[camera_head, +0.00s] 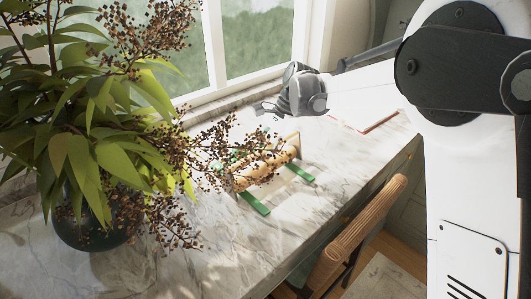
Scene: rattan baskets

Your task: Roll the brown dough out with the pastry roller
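A light brown cylinder (268,166) lies on the marble counter, at the centre of the camera_head view. Plant sprigs partly cover it. I cannot tell from this view whether it is the pastry roller, the brown dough, or both together. Green strips (301,173) show beside it, and another (254,203) lies at its near side. My gripper (265,109) is above and behind the cylinder, near the window, and apart from it. The gripper's fingers are small and partly hidden, so their opening is unclear. I see nothing clearly held.
A leafy plant with dark berries in a dark vase (90,225) fills the left and overhangs the work area. A flat red-edged item (380,122) lies at the back right. A wooden chair back (362,228) stands by the counter's front edge. The marble counter (200,270) is clear in front.

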